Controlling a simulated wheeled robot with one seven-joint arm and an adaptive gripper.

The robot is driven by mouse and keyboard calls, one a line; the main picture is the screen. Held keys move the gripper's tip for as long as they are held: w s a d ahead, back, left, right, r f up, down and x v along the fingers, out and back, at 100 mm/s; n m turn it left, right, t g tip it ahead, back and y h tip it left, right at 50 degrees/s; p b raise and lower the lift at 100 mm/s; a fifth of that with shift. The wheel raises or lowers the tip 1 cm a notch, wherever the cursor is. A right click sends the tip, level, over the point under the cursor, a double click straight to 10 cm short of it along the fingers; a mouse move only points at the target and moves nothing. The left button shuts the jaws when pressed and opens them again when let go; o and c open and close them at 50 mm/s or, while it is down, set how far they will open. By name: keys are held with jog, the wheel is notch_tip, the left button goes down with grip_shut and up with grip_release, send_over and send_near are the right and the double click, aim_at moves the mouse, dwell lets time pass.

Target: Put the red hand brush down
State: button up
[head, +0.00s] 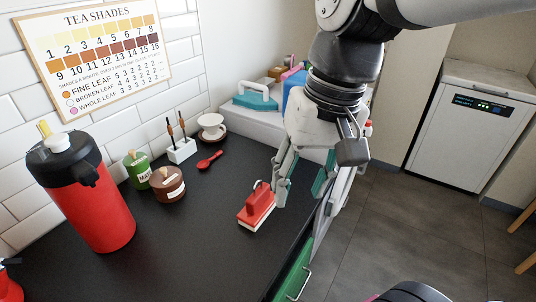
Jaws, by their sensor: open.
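The red hand brush (258,203) rests on the dark countertop (190,262) near its right edge, with its pale bristle side down and its handle up. My gripper (299,190) hangs just to the right of the brush, fingers pointing down and spread apart. The left finger is beside the brush and overlaps its right side in the picture. I cannot tell whether it touches the brush. Nothing shows between the fingers.
A red flask (100,205), a green tin (138,170) and a brown pot (167,184) stand to the left. A red spoon (209,160), white holder (181,150) and cup (211,125) are farther back. The front counter is clear.

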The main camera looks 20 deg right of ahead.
jog(key=s+f+n+t+h, duration=0.1)
jog(key=s+n, duration=0.1)
jog(key=s, duration=0.4)
jog(key=shift+s+d+f+n+t+h, duration=0.2)
jog(key=shift+d+f+n+t+h, duration=0.1)
jog(key=shift+d+n, duration=0.1)
notch_tip(320, 180, up, 8)
jog(key=t+p, duration=0.1)
jog(key=p, duration=0.5)
jog(key=shift+t, duration=0.3)
jog(key=shift+w+f, duration=0.1)
jog(key=shift+o, duration=0.5)
